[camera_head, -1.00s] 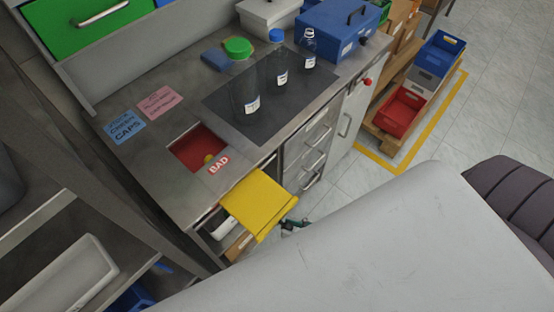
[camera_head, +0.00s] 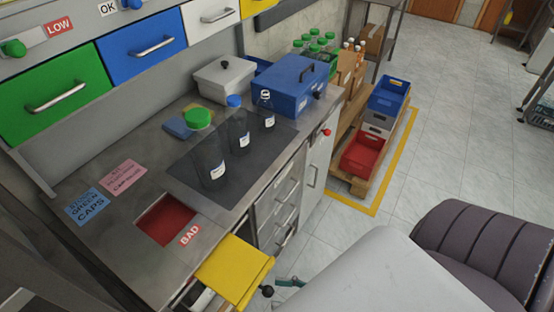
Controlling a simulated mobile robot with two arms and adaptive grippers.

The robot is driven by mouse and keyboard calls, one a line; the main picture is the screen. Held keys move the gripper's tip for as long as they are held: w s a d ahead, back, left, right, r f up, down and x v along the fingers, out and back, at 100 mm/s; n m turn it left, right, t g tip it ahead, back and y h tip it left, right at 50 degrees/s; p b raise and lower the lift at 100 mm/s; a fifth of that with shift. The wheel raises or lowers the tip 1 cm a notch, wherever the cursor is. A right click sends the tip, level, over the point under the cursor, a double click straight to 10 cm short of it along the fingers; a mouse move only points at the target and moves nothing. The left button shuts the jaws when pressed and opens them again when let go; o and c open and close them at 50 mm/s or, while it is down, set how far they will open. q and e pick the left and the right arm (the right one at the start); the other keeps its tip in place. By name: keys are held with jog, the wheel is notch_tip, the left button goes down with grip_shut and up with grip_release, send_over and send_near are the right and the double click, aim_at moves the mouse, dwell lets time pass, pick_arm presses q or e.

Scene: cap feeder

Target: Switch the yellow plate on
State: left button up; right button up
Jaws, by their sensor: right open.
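The yellow plate (camera_head: 236,268) sticks out from the counter's front edge, below the red BAD opening (camera_head: 166,219). A round black knob (camera_head: 267,291) shows at its right front corner. A small part of my right gripper (camera_head: 290,282) shows as a teal-green piece just right of the knob, apart from the plate. It is open, and I see nothing held in it. The rest of it is hidden behind my large pale body part at the bottom. My left gripper does not show.
The grey counter (camera_head: 115,245) holds a dark mat (camera_head: 185,172) with several clear bottles, a blue toolbox (camera_head: 290,85) and a pale box (camera_head: 223,78). Drawers (camera_head: 285,207) lie below. A red crate (camera_head: 363,154) sits on a pallet at right.

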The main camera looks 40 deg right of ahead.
jog(key=v, duration=1)
jog(key=shift+s+d, duration=0.2)
jog(key=shift+s, duration=0.05)
